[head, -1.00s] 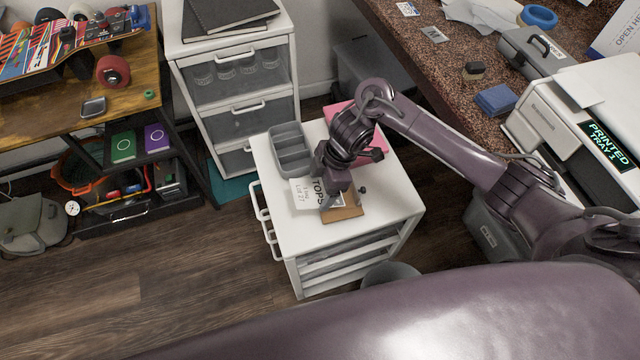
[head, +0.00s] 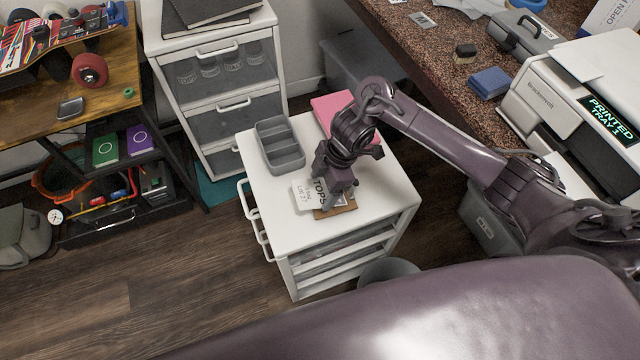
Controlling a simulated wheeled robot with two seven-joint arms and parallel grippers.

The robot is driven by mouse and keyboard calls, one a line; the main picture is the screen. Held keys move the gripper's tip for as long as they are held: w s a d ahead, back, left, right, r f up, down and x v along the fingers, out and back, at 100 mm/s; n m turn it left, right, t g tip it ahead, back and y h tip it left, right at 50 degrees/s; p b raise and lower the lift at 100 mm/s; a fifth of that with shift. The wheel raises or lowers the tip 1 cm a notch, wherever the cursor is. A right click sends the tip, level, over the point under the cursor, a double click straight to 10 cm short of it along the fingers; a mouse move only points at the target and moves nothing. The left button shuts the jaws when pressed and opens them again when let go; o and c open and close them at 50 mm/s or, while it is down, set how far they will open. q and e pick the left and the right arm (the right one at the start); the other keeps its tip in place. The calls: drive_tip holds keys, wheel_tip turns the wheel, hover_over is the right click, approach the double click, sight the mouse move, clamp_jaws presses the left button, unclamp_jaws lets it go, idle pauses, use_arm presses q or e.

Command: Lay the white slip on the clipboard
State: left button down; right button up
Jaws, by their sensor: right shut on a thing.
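The slip's left part sticks out beyond the clipboard. The gripper hides much of the clipboard, and I cannot tell whether the slip touches it. My left gripper is not in view.
The white cabinet (head: 290,226) also bears a grey divided tray (head: 281,157) and a pink item (head: 333,108) behind my wrist. Its front left top is clear. A taller drawer unit (head: 215,36) stands behind, and a speckled counter (head: 425,60) is at right.

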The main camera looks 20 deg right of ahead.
drive_tip(key=o, duration=1)
drive_tip(key=p+v, duration=0.2)
drive_tip(key=v, duration=0.5)
drive_tip(key=shift+r, duration=0.35)
